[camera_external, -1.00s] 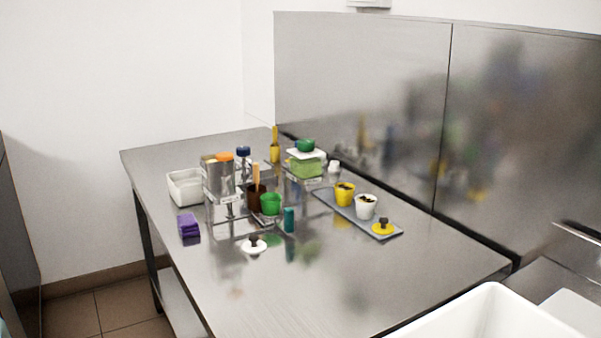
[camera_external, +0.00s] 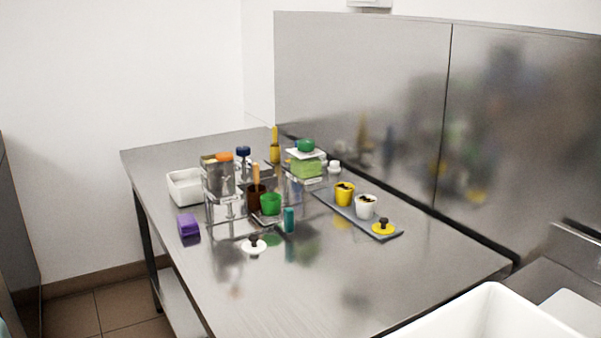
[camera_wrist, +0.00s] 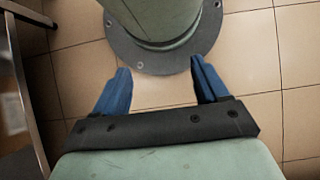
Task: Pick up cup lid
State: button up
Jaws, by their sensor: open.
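Two lids with dark knobs show in the external view. A white lid (camera_external: 254,247) lies flat on the steel table, in front of the stands. A yellow lid (camera_external: 383,230) lies at the near end of a grey tray (camera_external: 394,236). I cannot tell which one is the cup lid. A yellow cup (camera_external: 344,194) and a white cup (camera_external: 366,207) stand on the same tray. My gripper (camera_wrist: 161,82) shows only in the wrist view, open and empty. Its blue fingers are apart above the tiled floor, far from both lids.
A green cup (camera_external: 270,204) and a brown cup (camera_external: 255,197) stand in the middle with clear stands around them. A purple block (camera_external: 188,225) and a white bin (camera_external: 183,187) are at the left. The table's front is clear. A round grey base plate of mine (camera_wrist: 125,55) shows below my gripper.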

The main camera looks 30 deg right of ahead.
jog(key=shift+c, duration=0.2)
jog(key=c, duration=0.5)
jog(key=shift+c, duration=0.2)
